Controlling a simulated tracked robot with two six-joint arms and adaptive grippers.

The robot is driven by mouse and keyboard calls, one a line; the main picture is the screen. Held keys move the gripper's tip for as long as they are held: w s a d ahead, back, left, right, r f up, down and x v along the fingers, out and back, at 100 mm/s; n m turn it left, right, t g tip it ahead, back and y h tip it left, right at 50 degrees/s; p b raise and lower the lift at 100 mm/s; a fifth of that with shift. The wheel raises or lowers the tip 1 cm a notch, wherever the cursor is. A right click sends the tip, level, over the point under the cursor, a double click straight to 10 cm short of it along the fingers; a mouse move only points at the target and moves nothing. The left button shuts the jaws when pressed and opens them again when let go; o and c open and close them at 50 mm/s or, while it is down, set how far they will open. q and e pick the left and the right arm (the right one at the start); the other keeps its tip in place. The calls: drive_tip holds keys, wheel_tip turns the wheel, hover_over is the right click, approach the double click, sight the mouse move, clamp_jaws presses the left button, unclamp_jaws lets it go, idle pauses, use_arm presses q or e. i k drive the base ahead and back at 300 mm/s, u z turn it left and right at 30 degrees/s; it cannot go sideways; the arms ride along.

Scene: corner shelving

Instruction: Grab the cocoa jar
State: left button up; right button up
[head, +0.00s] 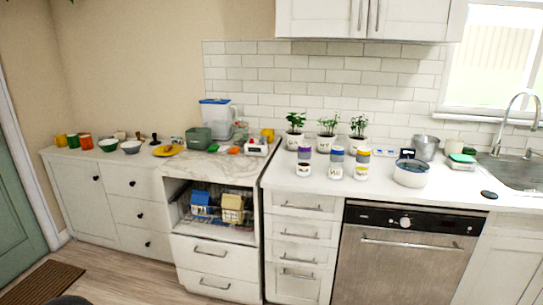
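Several small jars or canisters stand on the white counter (278,180) in the middle of the head view. The back ones are a purple-topped jar (304,152), a blue-grey-topped jar (337,152) and a yellow-topped jar (363,155). In front of them stand a white jar with a dark top or label (304,170), a second white jar (336,173) and a third white jar (361,173). They are too small to read, so I cannot tell which is the cocoa jar. Neither of my grippers is in view.
Three potted plants (327,137) stand behind the jars. A white and blue pot (410,174) and a grey metal bucket (426,147) are to the right, before the sink (512,172). Left, a marble-topped cabinet (215,172) holds a green bin (198,138) and a yellow plate (169,151).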

sight(304, 151)
drive_tip(key=u, duration=0.55)
drive_tip(key=i, duration=1.7)
drive_tip(key=z, duration=0.5)
